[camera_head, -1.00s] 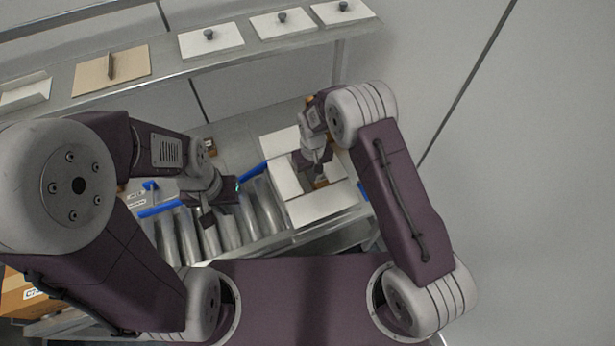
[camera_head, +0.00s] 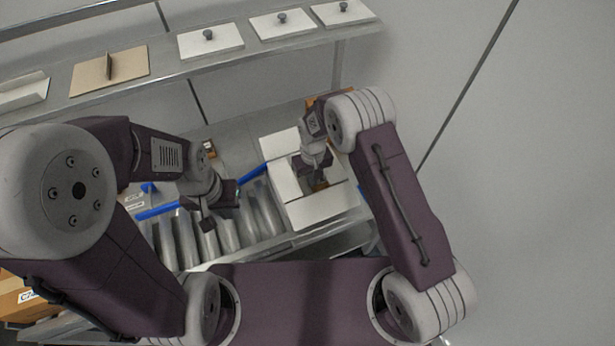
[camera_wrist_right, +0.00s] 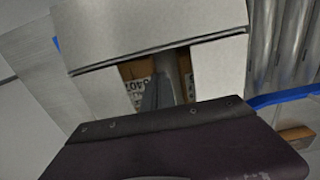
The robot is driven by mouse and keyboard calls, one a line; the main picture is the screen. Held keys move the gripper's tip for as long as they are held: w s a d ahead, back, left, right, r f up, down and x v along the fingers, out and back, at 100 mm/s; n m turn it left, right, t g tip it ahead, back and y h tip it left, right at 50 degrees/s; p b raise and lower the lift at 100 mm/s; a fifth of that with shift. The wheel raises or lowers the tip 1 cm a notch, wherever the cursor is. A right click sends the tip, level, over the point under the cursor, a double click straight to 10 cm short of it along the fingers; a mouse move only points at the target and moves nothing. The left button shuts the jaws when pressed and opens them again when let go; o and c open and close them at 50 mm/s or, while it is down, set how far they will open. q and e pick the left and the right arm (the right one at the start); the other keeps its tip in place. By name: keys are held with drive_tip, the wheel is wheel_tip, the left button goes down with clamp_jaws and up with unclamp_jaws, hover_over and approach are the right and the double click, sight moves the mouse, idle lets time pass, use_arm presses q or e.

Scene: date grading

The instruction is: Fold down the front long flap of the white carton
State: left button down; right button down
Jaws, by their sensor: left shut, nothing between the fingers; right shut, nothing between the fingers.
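The white carton (camera_head: 288,186) stands right of centre in the head view. Its front long flap (camera_head: 322,207) is the pale panel on the near side; it also fills the top of the right wrist view (camera_wrist_right: 150,30). A dark line separates it from the two short flaps (camera_wrist_right: 221,72), which lie inward with a gap between them. Brown, printed contents (camera_wrist_right: 136,70) show in that gap. My right gripper (camera_head: 320,184) is shut and empty over the gap, close to the front flap's edge; contact is unclear. My left gripper (camera_head: 207,224) is shut and empty, left of the carton.
Several grey rollers (camera_head: 227,234) lie left of the carton, with a blue rail (camera_head: 158,211) behind them. A shelf at the back holds white lids (camera_head: 210,41) and a tan panel (camera_head: 108,70). A brown box (camera_head: 12,300) stands at the lower left.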

wheel_tip(320, 180, up, 11)
drive_tip(key=p, duration=0.7)
drive_tip(key=shift+f, duration=0.2)
